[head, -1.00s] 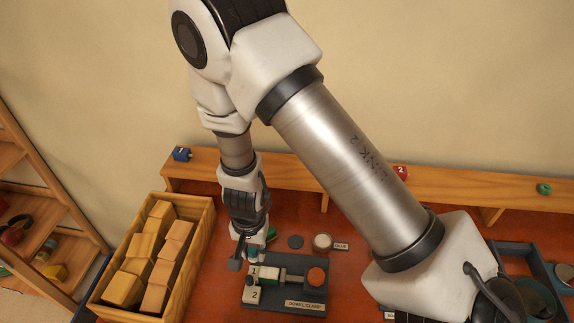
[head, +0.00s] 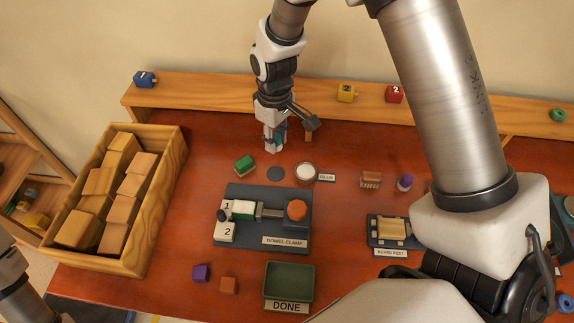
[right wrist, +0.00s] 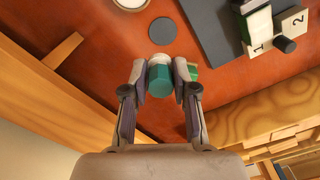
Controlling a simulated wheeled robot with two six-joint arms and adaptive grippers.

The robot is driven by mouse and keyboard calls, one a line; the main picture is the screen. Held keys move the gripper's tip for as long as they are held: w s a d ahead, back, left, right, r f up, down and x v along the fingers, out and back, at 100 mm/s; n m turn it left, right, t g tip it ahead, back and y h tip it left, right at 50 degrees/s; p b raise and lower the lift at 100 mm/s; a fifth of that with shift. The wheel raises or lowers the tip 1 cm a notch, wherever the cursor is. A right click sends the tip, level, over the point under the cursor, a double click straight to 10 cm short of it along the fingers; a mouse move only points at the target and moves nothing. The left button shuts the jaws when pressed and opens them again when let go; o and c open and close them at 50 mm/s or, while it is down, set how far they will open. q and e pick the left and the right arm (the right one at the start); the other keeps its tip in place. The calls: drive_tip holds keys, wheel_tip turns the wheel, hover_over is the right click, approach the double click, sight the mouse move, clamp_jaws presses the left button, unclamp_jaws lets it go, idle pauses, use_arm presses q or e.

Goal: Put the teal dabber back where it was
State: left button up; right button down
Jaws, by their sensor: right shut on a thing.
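My right gripper (head: 273,143) points down behind the dark grey disc (head: 276,173), near the back ledge. It is shut on the teal dabber (right wrist: 161,80), which shows between the two fingers in the right wrist view. Its lower end is lighter. In the head view the fingers mostly hide the dabber. The grey disc (right wrist: 162,31) lies ahead of the dabber in the wrist view, apart from it. The round glue pot (head: 306,171) stands right of the disc, beside a GLUE label. My left gripper is out of view.
A green block (head: 245,165) lies close to the gripper's left. The dowel clamp (head: 290,235) stands in front, holding a green and white piece. A wooden crate of blocks (head: 164,200) is at left. The ledge (head: 205,92) runs behind. A green DONE tray (head: 289,282) is at the front.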

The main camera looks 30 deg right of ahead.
sight(275, 173)
drive_tip(key=shift+s+a+f+p, duration=0.1)
drive_tip(key=shift+a+f+p, duration=0.2)
drive_tip(key=shift+f, duration=0.3)
drive_tip(key=shift+s+a+f+p, duration=0.15)
drive_tip(key=shift+a+f, duration=0.1)
drive_tip(key=shift+f, duration=0.3)
drive_tip(key=f, duration=0.2)
drive_tip(key=f+p, duration=0.1)
drive_tip(key=f, duration=0.4)
drive_tip(key=shift+w+d+f, duration=0.15)
drive_tip(key=shift+w+d, duration=0.05)
drive_tip(key=shift+d, duration=0.05)
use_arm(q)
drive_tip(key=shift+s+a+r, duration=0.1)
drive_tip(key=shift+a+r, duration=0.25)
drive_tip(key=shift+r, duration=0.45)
use_arm(e)
drive_tip(key=shift+a, duration=0.1)
drive_tip(key=shift+f, duration=0.25)
drive_tip(key=c, duration=0.9)
unclamp_jaws()
drive_tip(key=shift+r, duration=0.1)
